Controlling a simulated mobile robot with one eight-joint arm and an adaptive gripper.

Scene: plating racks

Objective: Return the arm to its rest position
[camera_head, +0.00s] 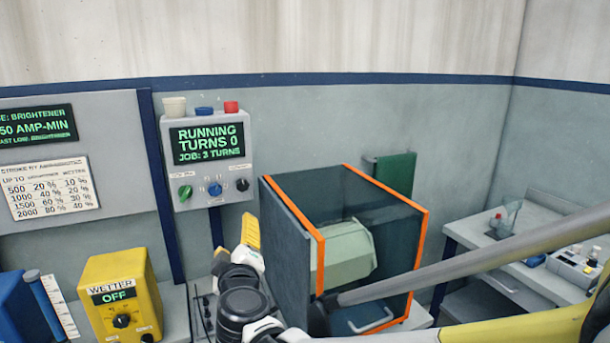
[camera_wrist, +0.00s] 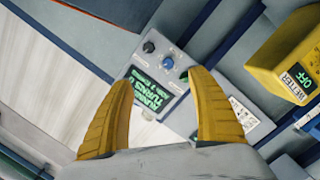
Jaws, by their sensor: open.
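My gripper (camera_wrist: 161,76) shows in the wrist view as two yellow fingers spread wide apart, with nothing between them. In the head view my gripper (camera_head: 250,231) is raised at the left of the orange-edged enclosure, below the control box, with yellow finger showing. The arm reaches in from the lower right, and its dark and white joints are near the bottom middle. The control box (camera_head: 208,160) reads "RUNNING, TURNS 0, JOB: 3 TURNS"; it also shows tilted beyond my fingers in the wrist view (camera_wrist: 165,85).
The orange-edged enclosure (camera_head: 290,262) holds a pale green barrel (camera_head: 345,252) close beside my gripper and arm. A yellow wetter box (camera_head: 122,296) reading "OFF" stands at left. A side bench (camera_head: 470,234) with small items is at right. The upper wall area is clear.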

